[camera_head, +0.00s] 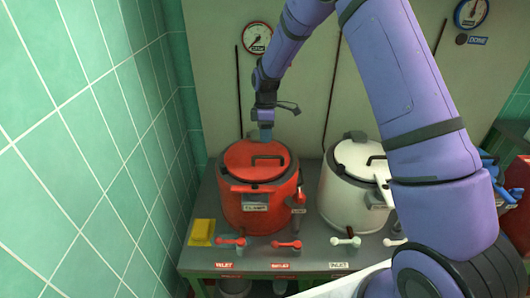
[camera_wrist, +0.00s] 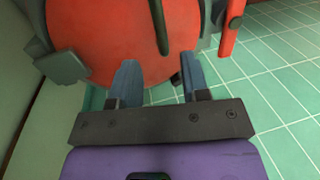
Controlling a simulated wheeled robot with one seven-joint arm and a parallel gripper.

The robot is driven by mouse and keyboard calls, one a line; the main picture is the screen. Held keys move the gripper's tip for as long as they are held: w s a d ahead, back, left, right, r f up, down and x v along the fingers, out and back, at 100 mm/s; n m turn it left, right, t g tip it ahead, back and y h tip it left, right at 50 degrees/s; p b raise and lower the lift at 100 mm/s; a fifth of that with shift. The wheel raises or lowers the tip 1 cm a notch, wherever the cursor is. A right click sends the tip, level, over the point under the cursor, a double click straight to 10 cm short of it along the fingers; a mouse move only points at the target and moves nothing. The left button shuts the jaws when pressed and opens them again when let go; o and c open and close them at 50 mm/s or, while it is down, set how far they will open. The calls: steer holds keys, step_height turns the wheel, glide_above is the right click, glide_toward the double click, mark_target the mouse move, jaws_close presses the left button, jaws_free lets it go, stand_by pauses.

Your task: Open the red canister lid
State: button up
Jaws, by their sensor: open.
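The red canister (camera_head: 258,205) stands on the grey bench at the left, its round red lid (camera_head: 240,153) closed on top with a dark bar handle (camera_head: 268,158). In the wrist view the lid (camera_wrist: 110,40) fills the upper left, and its dark handle (camera_wrist: 160,25) runs up to the top edge. My gripper (camera_head: 265,136) is over the back edge of the lid. In the wrist view its two blue fingers (camera_wrist: 158,82) are apart with nothing between them, pointing toward the lid. Whether the fingertips touch the lid is unclear.
A white canister (camera_head: 350,200) stands right of the red one. Red levers (camera_head: 231,241) and white levers (camera_head: 345,241) line the bench front. A green tiled wall (camera_head: 85,130) is close on the left; gauges (camera_head: 257,38) hang behind.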

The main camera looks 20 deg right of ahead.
steer(key=f, duration=0.3)
steer(key=s+f, duration=0.1)
steer(key=f, duration=0.3)
steer(key=shift+s+a, duration=0.2)
jaws_close()
